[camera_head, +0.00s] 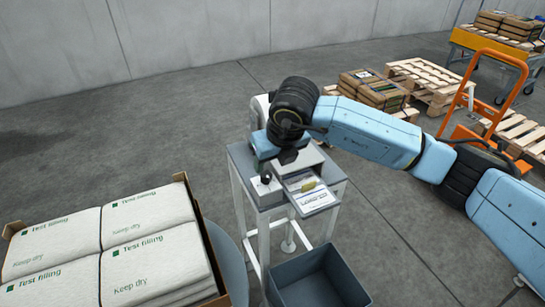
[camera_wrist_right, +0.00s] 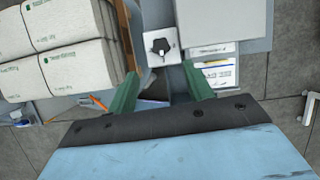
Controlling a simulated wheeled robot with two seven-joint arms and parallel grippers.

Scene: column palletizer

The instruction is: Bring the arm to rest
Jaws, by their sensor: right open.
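My right arm reaches in from the right edge of the head view, over a small grey stand (camera_head: 240,155). My right gripper (camera_head: 287,157) is at the arm's end, above the stand and mostly hidden by the wrist. In the right wrist view its two green fingers (camera_wrist_right: 163,88) are spread apart with nothing held between them. A white box with a black knob (camera_wrist_right: 162,45) lies just beyond the fingers. My left gripper is not in view.
An open carton (camera_head: 211,250) of white "Test filling" bags stands at left. A grey bin (camera_head: 320,280) sits in front of the stand. Pallets (camera_head: 425,80) and an orange hand truck (camera_head: 470,90) stand behind the arm. Floor at back left is clear.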

